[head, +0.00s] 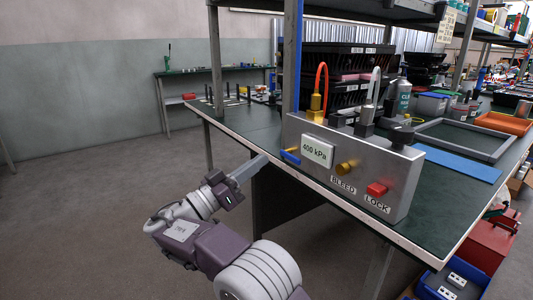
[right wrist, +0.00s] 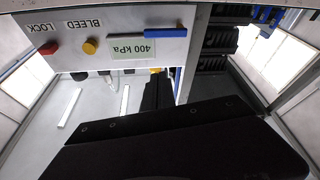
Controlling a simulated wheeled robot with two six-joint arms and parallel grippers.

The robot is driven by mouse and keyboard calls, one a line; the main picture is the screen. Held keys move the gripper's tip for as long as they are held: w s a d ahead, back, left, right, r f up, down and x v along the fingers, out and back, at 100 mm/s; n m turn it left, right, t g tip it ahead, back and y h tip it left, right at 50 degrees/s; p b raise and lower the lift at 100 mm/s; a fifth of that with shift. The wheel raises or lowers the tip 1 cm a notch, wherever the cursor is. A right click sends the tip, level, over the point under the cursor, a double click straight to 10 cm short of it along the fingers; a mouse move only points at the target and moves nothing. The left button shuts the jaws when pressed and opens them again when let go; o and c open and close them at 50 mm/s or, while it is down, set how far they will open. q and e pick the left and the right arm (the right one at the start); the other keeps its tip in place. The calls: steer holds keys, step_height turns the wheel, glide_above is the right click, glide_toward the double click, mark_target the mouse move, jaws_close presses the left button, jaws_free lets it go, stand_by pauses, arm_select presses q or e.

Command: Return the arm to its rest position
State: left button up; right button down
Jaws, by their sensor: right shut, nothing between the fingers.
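My right arm reaches up from the bottom of the head view. Its gripper (head: 252,166) is shut and empty, its narrow grey fingers pointing toward the front edge of the workbench (head: 340,193). The gripper is left of a grey metal control box (head: 370,170) with a 400 kPa label, a yellow BLEED knob (head: 346,168) and a red LOCK button (head: 377,189). In the right wrist view the box front (right wrist: 60,32) appears upside down, with a blue bar (right wrist: 165,31) beside its label. My left gripper is not in view.
A shelf post (head: 292,55) and upper shelves stand over the bench. A blue mat (head: 462,165), a grey frame (head: 420,128) and an orange tray (head: 503,123) lie to the right. Red and blue bins (head: 484,245) stand at lower right. Open floor (head: 85,220) is at left.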

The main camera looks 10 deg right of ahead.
steer(key=d+f+n+g+y+p, duration=0.2)
steer(key=d+f+n+y+p, duration=0.1)
steer(key=d+f+n+y, duration=0.4)
steer(key=s+d+f+n+g+y+p, duration=0.1)
steer(key=s+d+f+n+g+y, duration=0.15)
steer(key=f, duration=0.35)
steer(key=s+d+f+n+g+y+p, duration=0.1)
steer(key=s+d+f+g, duration=0.1)
steer(key=s+d+f, duration=0.3)
steer(key=s+a+f+g+y+p, duration=0.1)
steer(key=s+a+f+y+p, duration=0.1)
steer(key=s+a+f+y, duration=0.45)
steer(key=s+a+f+g+y+p, duration=0.1)
steer(key=s+f+y+p, duration=0.15)
steer(key=s, duration=0.65)
step_height(320, 180, up, 37)
steer(key=a+p, duration=0.1)
steer(key=p, duration=3.7)
steer(key=shift+s+t+y, duration=0.15)
steer(key=shift+t+y, duration=0.2)
steer(key=shift+t, duration=0.1)
steer(key=shift+a+r, duration=0.1)
